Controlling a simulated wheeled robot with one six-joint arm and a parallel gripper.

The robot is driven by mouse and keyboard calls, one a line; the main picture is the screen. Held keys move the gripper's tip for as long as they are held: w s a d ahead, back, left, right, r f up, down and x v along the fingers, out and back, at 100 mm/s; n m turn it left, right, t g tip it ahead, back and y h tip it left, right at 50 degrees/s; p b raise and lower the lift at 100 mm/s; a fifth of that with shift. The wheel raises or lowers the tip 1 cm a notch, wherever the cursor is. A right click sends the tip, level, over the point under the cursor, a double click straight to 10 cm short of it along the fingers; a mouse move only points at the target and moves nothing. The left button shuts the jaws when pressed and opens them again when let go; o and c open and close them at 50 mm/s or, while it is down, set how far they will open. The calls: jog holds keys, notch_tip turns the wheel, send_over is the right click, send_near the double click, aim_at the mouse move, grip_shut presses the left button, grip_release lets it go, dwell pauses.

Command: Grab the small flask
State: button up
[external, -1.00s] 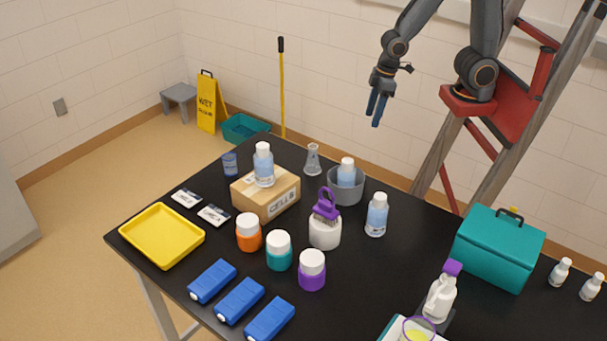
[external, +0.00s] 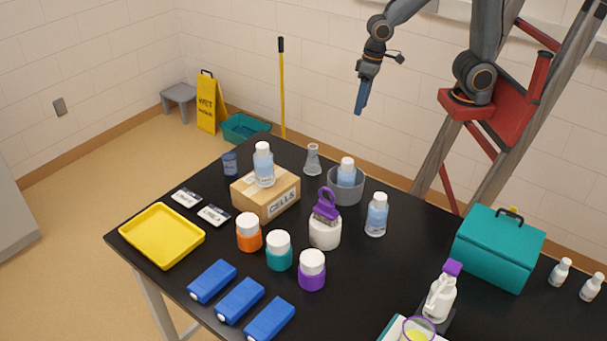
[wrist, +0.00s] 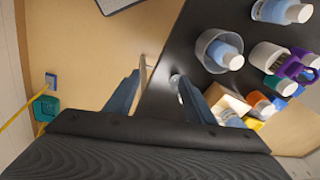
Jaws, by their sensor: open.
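The small flask (external: 312,160) is clear and conical. It stands upright near the back edge of the black table, between the cardboard box and the grey pot. In the wrist view the flask (wrist: 177,83) seems to show as a small pale shape beside the right finger, partly hidden. My gripper (external: 360,108) is in the air above and to the right of the flask, pointing down. In the wrist view my gripper (wrist: 158,92) has its two blue fingers apart with nothing between them but the table edge and floor.
The grey pot (external: 345,194) with a bottle in it stands right of the flask. The cardboard box (external: 281,203) with a bottle (external: 263,166) on top is to its left. A blue cup (external: 230,163) is farther left. Several jars and bottles stand in front.

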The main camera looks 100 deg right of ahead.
jog(key=w+a+m+y+b, duration=0.1)
jog(key=w+m+b, duration=0.2)
jog(key=w+m, duration=0.6)
jog(key=m+y+b, duration=0.2)
jog(key=m, duration=0.8)
send_over(311, 157)
jog(key=s+d, duration=0.1)
jog(key=d, duration=0.1)
jog(key=f, duration=1)
jog(key=shift+s, duration=0.2)
jog(key=shift+d+p+x, duration=0.15)
jog(key=shift+p+x, duration=0.35)
jog(key=shift+x, duration=1.55)
jog(key=shift+d+p+x, duration=0.2)
jog(key=shift+p+x, duration=0.25)
jog(key=shift+x, duration=1.6)
jog(key=shift+f, duration=0.1)
jog(key=c, duration=1.2)
